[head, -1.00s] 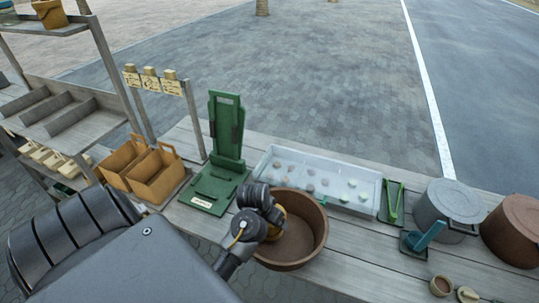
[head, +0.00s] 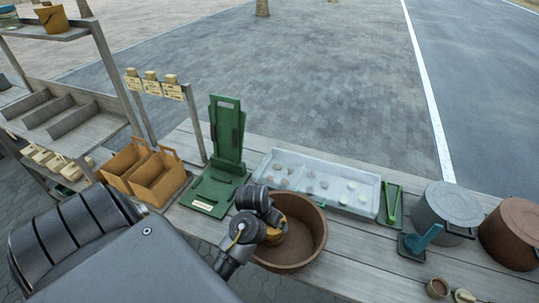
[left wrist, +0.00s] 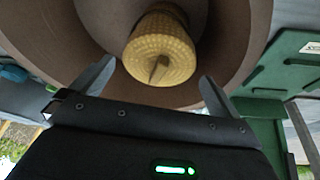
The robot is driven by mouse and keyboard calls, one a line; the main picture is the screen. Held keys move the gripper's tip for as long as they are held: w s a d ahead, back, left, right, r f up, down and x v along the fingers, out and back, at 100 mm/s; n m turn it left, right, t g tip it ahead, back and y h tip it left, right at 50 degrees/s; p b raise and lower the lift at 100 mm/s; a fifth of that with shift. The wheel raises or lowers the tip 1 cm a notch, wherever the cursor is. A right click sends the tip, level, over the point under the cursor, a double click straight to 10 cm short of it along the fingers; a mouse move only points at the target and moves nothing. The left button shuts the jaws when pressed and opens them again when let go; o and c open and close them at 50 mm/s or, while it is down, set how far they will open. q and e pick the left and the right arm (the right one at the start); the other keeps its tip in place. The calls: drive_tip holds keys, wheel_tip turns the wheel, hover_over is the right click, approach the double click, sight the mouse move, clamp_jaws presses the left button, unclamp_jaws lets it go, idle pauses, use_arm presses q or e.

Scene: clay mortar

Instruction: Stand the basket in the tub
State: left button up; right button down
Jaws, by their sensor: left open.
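The round brown tub (head: 318,228) stands on the bench in front of my left arm in the head view. Its wall also curves round the top of the left wrist view (left wrist: 235,45). The yellow woven basket (left wrist: 160,42) is inside the tub, one round end facing the wrist camera. In the head view only a yellow part of the basket (head: 293,229) shows behind my wrist. My left gripper (left wrist: 157,78) is open, its two fingers apart on either side of the basket's near end, with gaps visible. I cannot tell whether the basket is fully upright. My right gripper is not in view.
A green stand (head: 222,160) is just left of the tub. A pale tray (head: 318,183) with several small pieces lies behind it. Orange boxes (head: 155,178) are at left. A grey pot (head: 447,208) and a brown pot (head: 512,232) stand at right.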

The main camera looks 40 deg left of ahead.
use_arm(q)
drive_tip(key=p+v, duration=0.6)
drive_tip(key=v, duration=0.4)
drive_tip(key=shift+r, duration=0.2)
drive_tip(key=shift+s, duration=0.1)
